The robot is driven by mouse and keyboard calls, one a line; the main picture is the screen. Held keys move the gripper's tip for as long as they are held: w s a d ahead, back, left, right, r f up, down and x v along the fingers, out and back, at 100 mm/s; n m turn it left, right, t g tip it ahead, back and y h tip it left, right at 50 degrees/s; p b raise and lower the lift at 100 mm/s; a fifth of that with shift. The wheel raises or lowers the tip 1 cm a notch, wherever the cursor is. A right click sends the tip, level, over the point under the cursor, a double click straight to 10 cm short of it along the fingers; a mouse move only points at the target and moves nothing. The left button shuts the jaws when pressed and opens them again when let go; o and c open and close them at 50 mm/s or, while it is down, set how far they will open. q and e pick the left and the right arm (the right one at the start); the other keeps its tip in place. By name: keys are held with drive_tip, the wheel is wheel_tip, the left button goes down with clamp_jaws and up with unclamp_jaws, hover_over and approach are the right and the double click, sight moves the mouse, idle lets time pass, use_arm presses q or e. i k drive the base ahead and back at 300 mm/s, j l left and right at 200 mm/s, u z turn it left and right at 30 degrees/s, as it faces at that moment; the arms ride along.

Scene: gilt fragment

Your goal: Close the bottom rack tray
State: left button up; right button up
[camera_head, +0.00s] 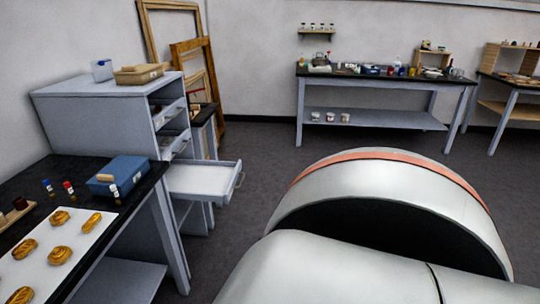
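A light grey rack cabinet (95,115) stands at the left beyond the near table. Its bottom tray (195,178) is pulled out to the right, with a bare white inside and a bar handle (236,182) on its front. Above it, two more trays, an upper one (168,113) and a middle one (175,143), show with handles and stick out much less. A large white part of my own arm with an orange band fills the lower right. Neither gripper is in view.
A black-topped table (80,172) at the near left bears a white board (85,240) with gilt fragments and a blue box (118,172). A workbench (385,82) stands along the back wall. Dark floor (260,150) is clear right of the tray. Wooden frames (178,50) lean behind the cabinet.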

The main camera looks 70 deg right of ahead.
sight(195, 180)
drive_tip(key=z, duration=1.85)
drive_tip(key=i+l+u, duration=0.2)
drive_tip(key=i+u, duration=0.15)
drive_tip(key=i+l+u, duration=0.35)
drive_tip(key=i, duration=0.2)
drive_tip(key=i+l+u, duration=0.35)
drive_tip(key=i+l, duration=0.05)
drive_tip(key=l, duration=0.05)
